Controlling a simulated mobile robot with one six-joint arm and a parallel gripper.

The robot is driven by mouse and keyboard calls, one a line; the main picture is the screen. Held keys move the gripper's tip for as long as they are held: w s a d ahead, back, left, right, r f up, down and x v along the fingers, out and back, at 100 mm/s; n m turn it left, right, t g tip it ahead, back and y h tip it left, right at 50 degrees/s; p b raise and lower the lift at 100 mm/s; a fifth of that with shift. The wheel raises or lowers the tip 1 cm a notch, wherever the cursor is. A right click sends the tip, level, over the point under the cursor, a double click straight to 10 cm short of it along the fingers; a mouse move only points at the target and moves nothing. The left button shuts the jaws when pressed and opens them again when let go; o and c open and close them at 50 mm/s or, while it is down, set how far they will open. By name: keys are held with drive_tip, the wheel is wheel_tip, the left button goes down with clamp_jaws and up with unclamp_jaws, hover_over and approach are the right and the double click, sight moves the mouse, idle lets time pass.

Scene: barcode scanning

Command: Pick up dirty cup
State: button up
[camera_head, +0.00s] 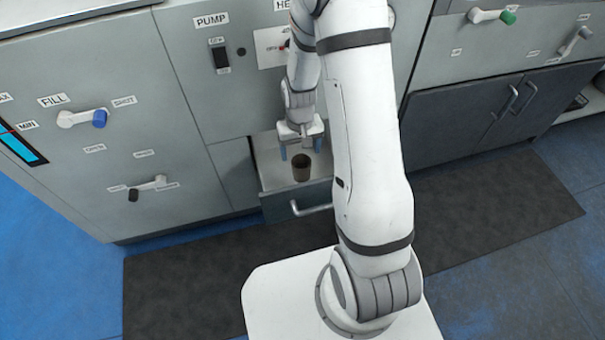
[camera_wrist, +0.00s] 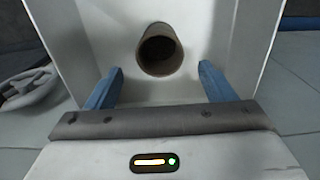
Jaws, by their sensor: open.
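A brown cup (camera_head: 301,171) stands in an open drawer (camera_head: 268,183) below the pump panel. In the wrist view the cup (camera_wrist: 160,66) shows its dark open mouth, with the pale drawer (camera_wrist: 110,25) around it. My gripper (camera_head: 301,150) is over the drawer. Its two blue fingers are spread, and in the wrist view my gripper (camera_wrist: 158,84) is empty. The cup lies beyond the fingertips, roughly centred between them, and apart from both. I cannot tell the exact height of the fingers over the cup.
The drawer walls stand close on both sides of my gripper. The drawer handle (camera_head: 311,209) is at its front. Grey cabinet fronts carry a blue-tipped lever (camera_head: 83,118) and a black-tipped lever (camera_head: 146,187) on the left. A dark mat (camera_head: 190,280) covers the floor.

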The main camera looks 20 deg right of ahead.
sight(301, 166)
drive_tip(key=f+b, duration=0.1)
drive_tip(key=f, duration=0.1)
drive_tip(key=f+b, duration=0.1)
drive_tip(key=f, duration=0.2)
drive_tip(key=f+b, duration=0.2)
drive_tip(key=shift+s+f, duration=0.2)
drive_tip(key=shift+s, duration=0.15)
drive_tip(key=shift+r, duration=0.1)
drive_tip(key=c, duration=1.1)
